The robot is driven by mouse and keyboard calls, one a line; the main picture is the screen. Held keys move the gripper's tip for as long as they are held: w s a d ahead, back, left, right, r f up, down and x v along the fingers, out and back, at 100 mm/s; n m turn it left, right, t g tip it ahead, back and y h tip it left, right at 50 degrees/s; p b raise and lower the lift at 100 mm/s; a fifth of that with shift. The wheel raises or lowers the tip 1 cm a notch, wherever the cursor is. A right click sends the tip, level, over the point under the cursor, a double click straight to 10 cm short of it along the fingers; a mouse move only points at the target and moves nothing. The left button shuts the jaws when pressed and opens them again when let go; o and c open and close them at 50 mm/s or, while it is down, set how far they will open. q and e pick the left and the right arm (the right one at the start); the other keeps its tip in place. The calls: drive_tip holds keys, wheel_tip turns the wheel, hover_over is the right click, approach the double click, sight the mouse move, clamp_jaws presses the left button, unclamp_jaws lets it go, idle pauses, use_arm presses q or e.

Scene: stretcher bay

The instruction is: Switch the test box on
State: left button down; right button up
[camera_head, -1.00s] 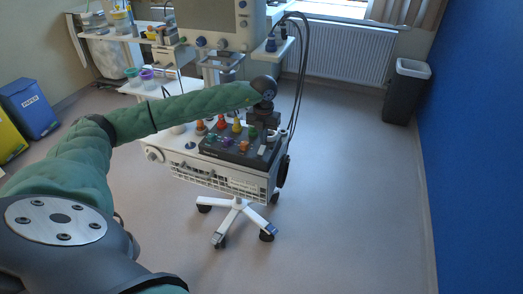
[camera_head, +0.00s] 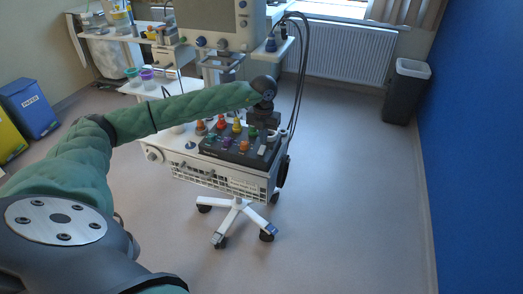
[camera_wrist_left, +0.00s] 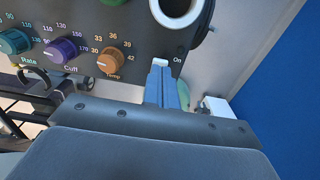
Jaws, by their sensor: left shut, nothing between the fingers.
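The test box (camera_head: 228,153) is a dark panel with coloured knobs and plugs on the trolley. In the left wrist view its panel (camera_wrist_left: 130,20) shows a teal knob (camera_wrist_left: 13,42) marked Rate, a purple knob (camera_wrist_left: 61,50) marked Cuff and an orange knob (camera_wrist_left: 109,61) marked Temp. A small white piece, apparently the switch (camera_wrist_left: 160,62), sits beside the word On. My left gripper (camera_head: 264,140) is over the box's right end. Its blue fingers (camera_wrist_left: 163,78) are shut and empty, with tips right at the white piece; contact cannot be told. My right gripper is not in view.
The box rests on a white wheeled trolley (camera_head: 190,170) with a monitor (camera_head: 215,15) behind. Dark cables (camera_head: 303,60) hang at its right. A white ring (camera_wrist_left: 178,8) stands close to the fingers. A bin (camera_head: 405,92) is by the blue wall. The floor at right is clear.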

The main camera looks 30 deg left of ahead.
sight(263, 146)
use_arm(q)
drive_tip(key=shift+f+b, duration=0.85)
drive_tip(key=shift+f, duration=0.3)
idle(0.7)
drive_tip(key=shift+r+p, duration=0.95)
drive_tip(key=shift+r, duration=2.6)
